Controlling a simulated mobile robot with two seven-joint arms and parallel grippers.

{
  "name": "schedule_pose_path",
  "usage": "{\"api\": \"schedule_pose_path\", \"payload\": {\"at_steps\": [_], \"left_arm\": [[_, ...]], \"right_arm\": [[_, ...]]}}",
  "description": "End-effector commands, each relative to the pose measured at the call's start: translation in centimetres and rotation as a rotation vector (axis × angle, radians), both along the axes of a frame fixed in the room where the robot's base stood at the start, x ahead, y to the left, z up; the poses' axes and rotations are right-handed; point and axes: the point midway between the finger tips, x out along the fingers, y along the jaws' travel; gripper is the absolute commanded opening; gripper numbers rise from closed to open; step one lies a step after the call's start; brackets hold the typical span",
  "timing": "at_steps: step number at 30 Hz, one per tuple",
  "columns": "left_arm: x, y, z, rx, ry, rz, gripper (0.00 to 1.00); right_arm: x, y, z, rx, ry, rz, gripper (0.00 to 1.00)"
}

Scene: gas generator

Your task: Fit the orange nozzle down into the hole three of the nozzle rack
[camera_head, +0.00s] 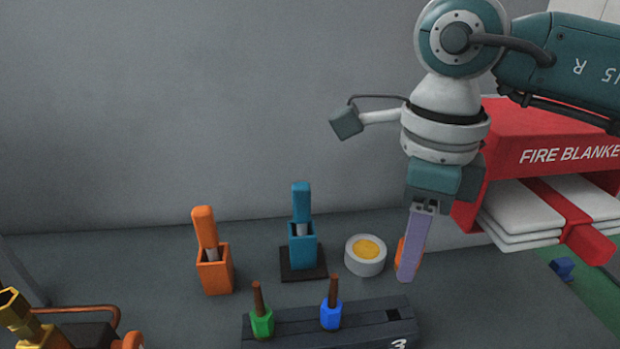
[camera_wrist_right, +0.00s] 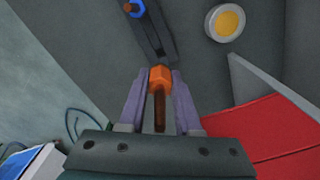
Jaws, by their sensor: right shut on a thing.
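The orange nozzle (camera_wrist_right: 160,78), with a brown stem, is held between the fingers of my right gripper (camera_wrist_right: 160,100). In the head view my right gripper (camera_head: 408,272) points down above and behind the right end of the rack, and its purple finger hides most of the nozzle. The dark nozzle rack (camera_head: 370,323) lies at the bottom of the head view. A green nozzle (camera_head: 262,323) and a blue nozzle (camera_head: 331,314) stand upright in it. Hole three (camera_head: 393,314), above the white "3", is empty. The nozzle is apart from the rack. My left gripper is out of view.
An orange holder (camera_head: 214,272) and a blue holder (camera_head: 303,250) with tools stand behind the rack. A round white pot with yellow contents (camera_head: 365,256) stands left of my gripper. A red fire blanket box (camera_head: 545,150) is close on the right. Brass fittings (camera_head: 15,312) are at lower left.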

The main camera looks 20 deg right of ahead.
Motion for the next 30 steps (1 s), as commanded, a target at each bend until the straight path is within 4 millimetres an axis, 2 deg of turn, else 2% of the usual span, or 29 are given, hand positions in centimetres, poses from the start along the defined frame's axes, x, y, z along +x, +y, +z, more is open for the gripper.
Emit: {"api": "schedule_pose_path", "payload": {"at_steps": [17,30], "left_arm": [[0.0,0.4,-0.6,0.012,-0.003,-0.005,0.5],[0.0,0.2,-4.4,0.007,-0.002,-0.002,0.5]], "right_arm": [[0.0,-0.2,-0.7,-0.001,-0.001,-0.006,0.0],[0.0,-0.2,-4.7,-0.001,-0.001,-0.006,0.0]]}}
